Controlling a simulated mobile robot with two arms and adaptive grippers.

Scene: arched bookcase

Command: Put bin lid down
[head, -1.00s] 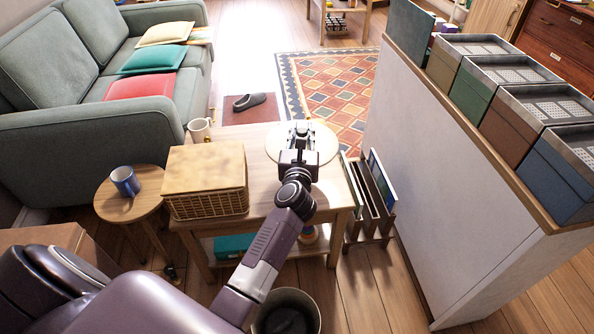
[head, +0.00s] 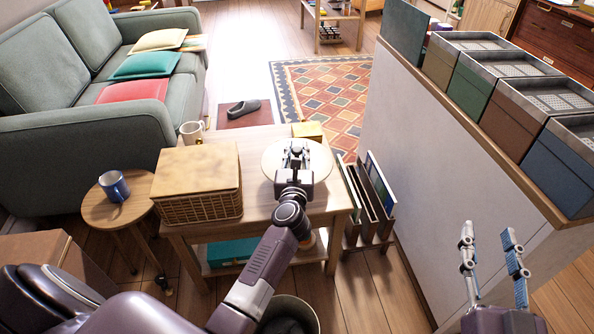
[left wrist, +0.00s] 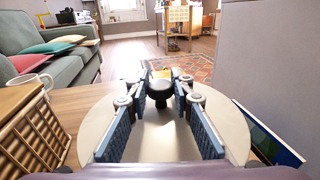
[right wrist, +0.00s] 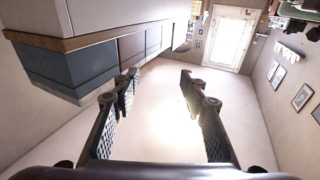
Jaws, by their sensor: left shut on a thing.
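The bin lid (head: 320,160), a round cream disc with a dark knob, is over the right part of the low wooden table. My left gripper (head: 295,148) is shut on its knob, which shows between the fingers in the left wrist view (left wrist: 160,90). The lid looks about level; I cannot tell whether it touches the tabletop. The grey bin (head: 308,318) stands open on the floor at the bottom, partly hidden by my left arm. My right gripper (head: 488,235) is open and empty, beside the white divider.
A wicker basket (head: 197,207) stands on the table left of the lid, with a white mug (head: 192,132) and a yellow box (head: 307,130) behind. A rack of boards (head: 368,210) stands right of the table. Storage boxes (head: 522,110) top the divider (head: 430,170).

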